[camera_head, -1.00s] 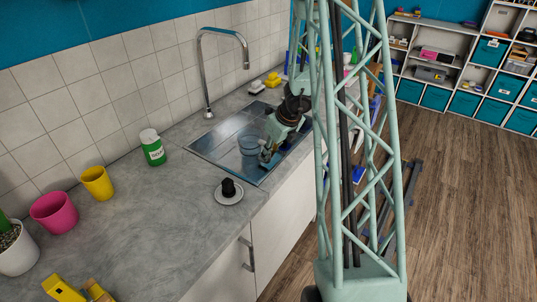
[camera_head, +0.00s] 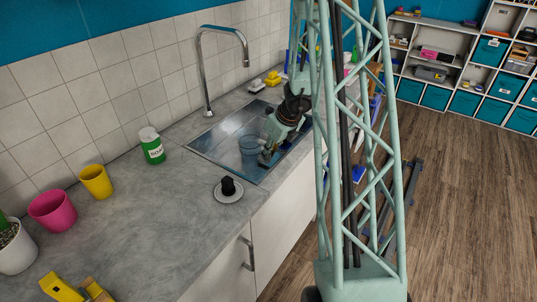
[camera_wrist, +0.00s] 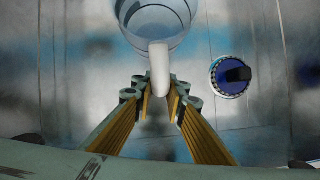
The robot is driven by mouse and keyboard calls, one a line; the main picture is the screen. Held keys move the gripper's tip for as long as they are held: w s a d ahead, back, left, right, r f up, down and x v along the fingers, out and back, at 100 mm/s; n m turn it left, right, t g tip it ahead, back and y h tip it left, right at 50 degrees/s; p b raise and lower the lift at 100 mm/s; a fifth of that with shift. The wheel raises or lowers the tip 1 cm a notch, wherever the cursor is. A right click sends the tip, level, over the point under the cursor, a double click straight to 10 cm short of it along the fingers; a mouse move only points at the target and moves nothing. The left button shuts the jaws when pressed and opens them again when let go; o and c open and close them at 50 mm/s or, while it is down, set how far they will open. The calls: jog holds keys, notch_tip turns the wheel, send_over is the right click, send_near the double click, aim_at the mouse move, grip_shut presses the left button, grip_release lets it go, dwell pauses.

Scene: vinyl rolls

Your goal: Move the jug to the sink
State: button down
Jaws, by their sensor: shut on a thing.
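The jug (camera_head: 249,145) is a see-through, bluish vessel in the sink area, upright as far as I can tell. It also shows at the top of the wrist view (camera_wrist: 150,22), with its pale handle (camera_wrist: 160,68) pointing toward me. My gripper (camera_head: 267,156) is at the jug's right side over the sink. In the wrist view my gripper (camera_wrist: 160,100) has its fingers close on both sides of the handle, shut on it. The metal sink (camera_head: 215,140) surrounds the jug. I cannot tell whether the jug's base touches the sink floor.
The tap (camera_head: 205,75) arches behind the sink. Yellow (camera_head: 96,181) and pink (camera_head: 53,210) cups stand farther left.

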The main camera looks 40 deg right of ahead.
jog(key=c, duration=2.5)
grip_release()
jog(key=shift+c, duration=0.2)
jog(key=shift+o, duration=0.9)
jog(key=o, duration=1)
jog(key=shift+r, duration=0.1)
jog(key=shift+p+v, duration=2.8)
jog(key=shift+v, duration=1.6)
jog(key=shift+a+r, duration=0.1)
